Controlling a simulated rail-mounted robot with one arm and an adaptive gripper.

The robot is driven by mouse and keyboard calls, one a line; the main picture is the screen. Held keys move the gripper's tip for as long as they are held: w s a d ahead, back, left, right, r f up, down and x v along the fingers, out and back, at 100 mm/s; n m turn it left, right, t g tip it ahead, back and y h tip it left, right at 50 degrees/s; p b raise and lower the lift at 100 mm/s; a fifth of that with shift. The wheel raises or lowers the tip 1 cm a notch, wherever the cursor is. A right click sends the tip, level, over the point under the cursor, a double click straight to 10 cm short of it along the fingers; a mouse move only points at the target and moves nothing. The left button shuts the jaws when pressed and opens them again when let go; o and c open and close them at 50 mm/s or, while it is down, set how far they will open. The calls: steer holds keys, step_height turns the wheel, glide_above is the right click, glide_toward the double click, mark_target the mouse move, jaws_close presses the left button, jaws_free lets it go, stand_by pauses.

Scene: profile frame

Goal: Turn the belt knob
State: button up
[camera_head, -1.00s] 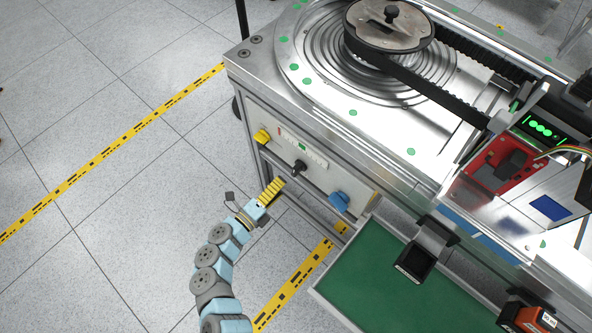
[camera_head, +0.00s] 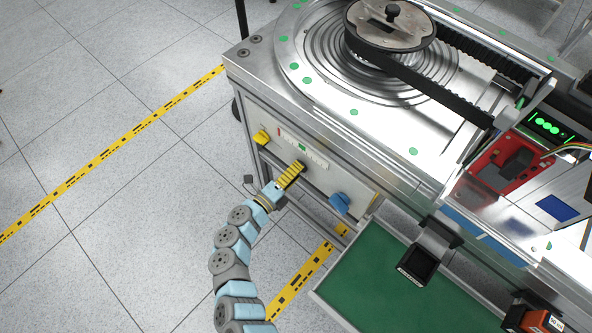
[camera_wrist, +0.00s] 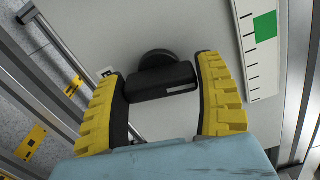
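A black knob with a short bar handle and a white mark (camera_wrist: 160,82) sits on the pale front panel of the machine. My gripper (camera_head: 291,176) has yellow ridged fingers and is at that panel, covering most of the knob in the head view. In the wrist view my gripper (camera_wrist: 163,85) is open, with one finger on each side of the knob's handle. The handle ends lie close to the fingers; I cannot tell if they touch. A yellow knob (camera_head: 261,137) is to the left and a blue knob (camera_head: 339,203) to the right.
A black belt (camera_head: 430,91) runs from a round wheel (camera_head: 388,27) on the metal top. A green-floored tray (camera_head: 380,287) juts out at lower right. A metal frame rail (camera_wrist: 52,45) passes left of my gripper. Open floor lies on the left.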

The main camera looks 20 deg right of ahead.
steer(key=c, duration=0.6)
steer(key=shift+o, duration=0.2)
steer(key=shift+r+n+p, duration=0.2)
steer(key=shift+n+p, duration=0.35)
steer(key=shift+n, duration=0.05)
steer(key=shift+f+n, duration=0.15)
steer(key=shift+n, duration=0.35)
steer(key=o, duration=1.2)
steer(key=shift+a, duration=0.1)
steer(key=v, duration=1.2)
steer(key=shift+s, duration=0.1)
